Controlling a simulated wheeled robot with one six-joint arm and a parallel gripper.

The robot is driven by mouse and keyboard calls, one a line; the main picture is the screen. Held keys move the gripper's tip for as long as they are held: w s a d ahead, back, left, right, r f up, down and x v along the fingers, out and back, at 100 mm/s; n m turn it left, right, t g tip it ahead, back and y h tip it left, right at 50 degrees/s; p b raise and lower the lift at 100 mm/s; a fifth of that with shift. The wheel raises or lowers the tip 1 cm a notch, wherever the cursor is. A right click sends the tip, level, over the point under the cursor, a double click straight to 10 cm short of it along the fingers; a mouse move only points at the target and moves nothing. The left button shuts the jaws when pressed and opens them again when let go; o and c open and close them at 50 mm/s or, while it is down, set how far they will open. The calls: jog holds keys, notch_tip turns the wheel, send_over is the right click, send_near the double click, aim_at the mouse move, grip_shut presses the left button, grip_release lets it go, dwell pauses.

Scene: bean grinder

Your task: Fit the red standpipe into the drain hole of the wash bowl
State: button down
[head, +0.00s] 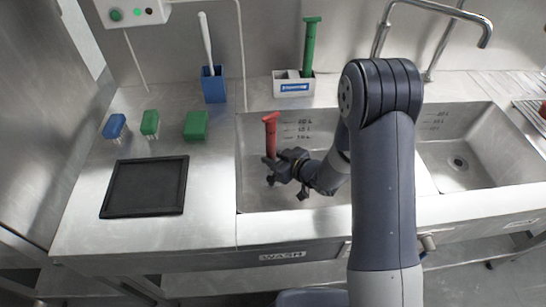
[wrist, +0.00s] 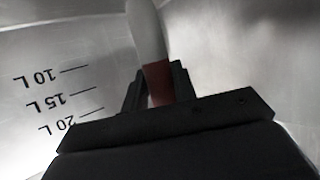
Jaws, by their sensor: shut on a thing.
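The red standpipe (head: 270,132) stands roughly upright in my gripper (head: 271,164), its T-shaped top pointing up, over the left part of the wash bowl (head: 250,190). In the wrist view my gripper (wrist: 158,88) is shut on the standpipe's red part (wrist: 158,78). A pale cylindrical section (wrist: 145,30) continues beyond the red part towards the top of that picture. Volume marks show on the bowl wall behind. The bowl's drain hole is not visible in either view. I cannot tell how far the pipe's lower end is from the bowl floor.
A second basin (head: 480,150) with a visible drain lies right. A green standpipe (head: 310,45) stands in a white holder (head: 293,86). A faucet rises behind.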

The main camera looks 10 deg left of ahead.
aim_at(275, 152)
jog(key=shift+f+b, duration=0.85)
jog(key=shift+f, duration=0.4)
jog(key=shift+f+b, duration=2.1)
jog(key=shift+b, duration=0.35)
dwell(0.7)
jog(key=c, duration=1.1)
grip_release()
jog(key=shift+o, duration=0.2)
jog(key=shift+r, duration=0.2)
notch_tip(275, 152, up, 10)
jog(key=shift+f+p, duration=0.1)
jog(key=shift+p, duration=1.05)
jog(key=shift+f, duration=0.15)
